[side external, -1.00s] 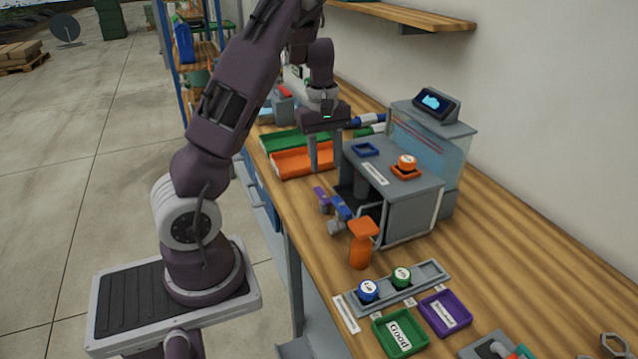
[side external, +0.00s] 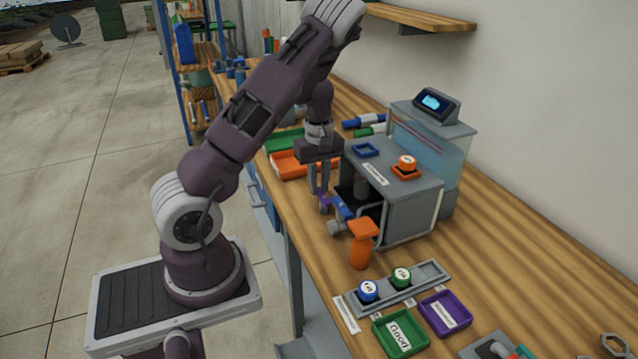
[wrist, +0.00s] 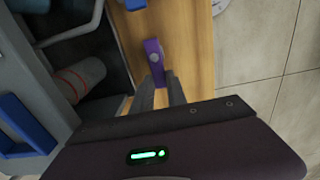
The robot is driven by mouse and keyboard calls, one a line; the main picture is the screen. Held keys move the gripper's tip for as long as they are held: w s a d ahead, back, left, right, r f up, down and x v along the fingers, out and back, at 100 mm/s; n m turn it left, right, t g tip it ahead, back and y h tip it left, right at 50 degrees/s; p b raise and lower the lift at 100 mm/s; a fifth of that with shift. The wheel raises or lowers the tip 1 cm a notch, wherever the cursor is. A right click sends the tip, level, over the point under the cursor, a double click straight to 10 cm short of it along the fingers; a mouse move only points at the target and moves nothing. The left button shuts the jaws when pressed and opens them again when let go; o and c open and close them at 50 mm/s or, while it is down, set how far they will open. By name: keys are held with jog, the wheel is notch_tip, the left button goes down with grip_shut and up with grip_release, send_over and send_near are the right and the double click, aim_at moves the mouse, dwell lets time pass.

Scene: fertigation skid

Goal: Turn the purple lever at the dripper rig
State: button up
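The purple lever (side external: 324,202) sits on the front of the dripper rig (side external: 413,205), above the table's front edge. It also shows in the wrist view (wrist: 154,55), just beyond my fingertips. My gripper (side external: 319,190) points down at the lever. In the wrist view its two fingers (wrist: 160,84) are apart, with the lever's near end seen between their tips. I cannot tell whether they touch it. A blue part (side external: 342,208) and a grey knob stand right beside the lever in the side view.
An orange spray bottle (side external: 361,245) stands just in front of the rig. Orange (side external: 288,166) and green (side external: 284,141) trays lie behind my gripper. Blue and green round pieces sit in a grey rack (side external: 428,272). Green (side external: 375,334) and purple (side external: 430,318) trays lie nearer the camera.

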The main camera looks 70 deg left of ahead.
jog(key=shift+s+d+n, duration=0.1)
jog(key=shift+s+n, duration=0.2)
jog(key=shift+n, duration=0.7)
jog(key=shift+s+n, duration=0.25)
jog(key=shift+n, duration=0.75)
grip_shut()
jog(key=o, duration=0.8)
grip_release()
notch_tip(320, 180, up, 7)
jog(key=shift+r, duration=0.1)
